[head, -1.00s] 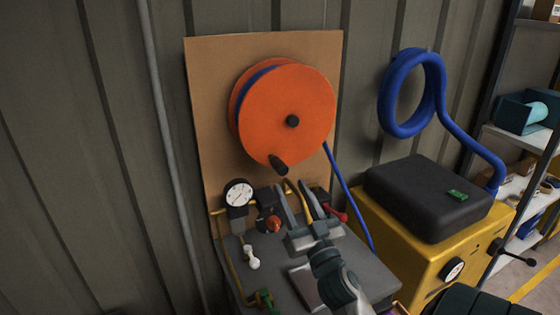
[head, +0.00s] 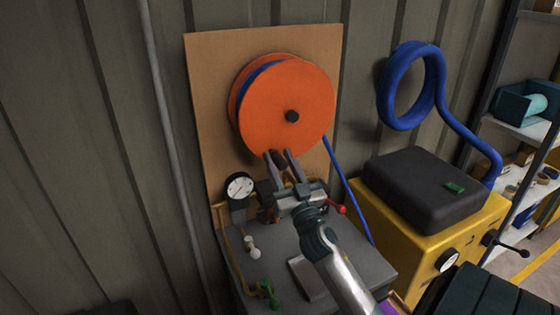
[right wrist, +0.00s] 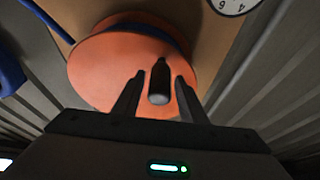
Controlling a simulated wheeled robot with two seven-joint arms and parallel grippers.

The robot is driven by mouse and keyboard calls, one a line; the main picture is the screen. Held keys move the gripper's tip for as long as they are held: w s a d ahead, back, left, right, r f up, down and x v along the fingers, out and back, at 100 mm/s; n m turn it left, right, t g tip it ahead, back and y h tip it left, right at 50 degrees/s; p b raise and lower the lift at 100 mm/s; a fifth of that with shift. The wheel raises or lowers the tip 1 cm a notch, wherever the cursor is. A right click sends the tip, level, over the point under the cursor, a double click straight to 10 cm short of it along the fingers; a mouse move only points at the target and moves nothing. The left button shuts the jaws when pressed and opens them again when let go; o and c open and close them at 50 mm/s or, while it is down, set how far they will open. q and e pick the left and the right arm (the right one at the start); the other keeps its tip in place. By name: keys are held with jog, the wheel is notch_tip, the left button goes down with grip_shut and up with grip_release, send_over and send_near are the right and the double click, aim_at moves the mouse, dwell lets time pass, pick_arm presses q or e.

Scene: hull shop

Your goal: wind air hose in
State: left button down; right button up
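The orange hose reel (head: 300,95) hangs on a tan backboard (head: 205,110), with a dark hub at its centre. Blue hose (head: 345,180) runs from the reel down to the right, behind the grey bench. A dark crank handle sticks out near the reel's lower edge; in the right wrist view the crank handle (right wrist: 159,82) lies between the two fingers. My right gripper (head: 278,155) is open around it, with a gap on each side; it also shows in the right wrist view (right wrist: 159,75). My left gripper is not in view.
A round gauge (head: 239,187), a red lever (head: 338,208) and a green valve (head: 268,292) crowd the grey bench (head: 345,255) under the reel. A yellow machine (head: 405,235) stands at right, below a thick blue coil (head: 387,90). Shelving stands at far right.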

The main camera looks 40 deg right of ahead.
grip_shut()
jog(key=shift+w+a+r+m+g+h+p, duration=0.15)
jog(key=shift+a+r+m+h+p, duration=0.2)
jog(key=shift+m, duration=0.4)
jog(key=shift+w+a+r+m+g+h+p, duration=0.2)
jog(key=shift+a+m+h, duration=0.25)
jog(key=shift+m, duration=0.3)
jog(key=shift+s+d, duration=0.1)
jog(key=shift+o, duration=1.5)
grip_release()
jog(key=shift+s, duration=0.1)
